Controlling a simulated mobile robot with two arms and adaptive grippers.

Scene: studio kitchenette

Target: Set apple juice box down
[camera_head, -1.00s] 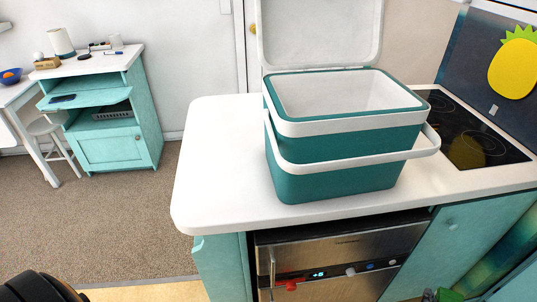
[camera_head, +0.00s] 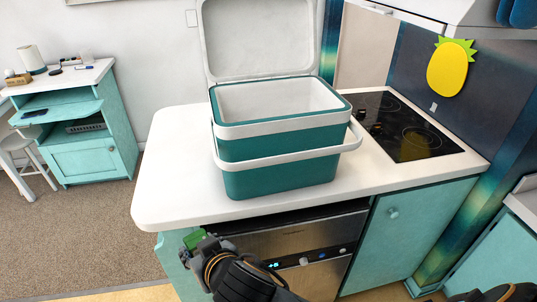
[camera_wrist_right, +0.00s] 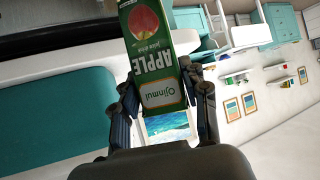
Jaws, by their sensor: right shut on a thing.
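The apple juice box (camera_wrist_right: 155,62) is a green carton with a red apple picture and white lettering, seen upside down in the right wrist view. My right gripper (camera_wrist_right: 160,95) is shut on it, one finger on each side. In the head view the right gripper (camera_head: 201,246) holds the box (camera_head: 194,239), of which only a small green part shows. It is in front of the counter's front edge, below the level of the counter top (camera_head: 175,165). The box's far end is cut off in the wrist view. My left gripper is not in view.
An open teal and white cooler (camera_head: 280,175) stands on the counter with its lid (camera_head: 258,40) up and its handle lowered in front. The counter is clear left of it. A black cooktop (camera_head: 405,128) lies to the right. An oven (camera_head: 290,245) is below.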

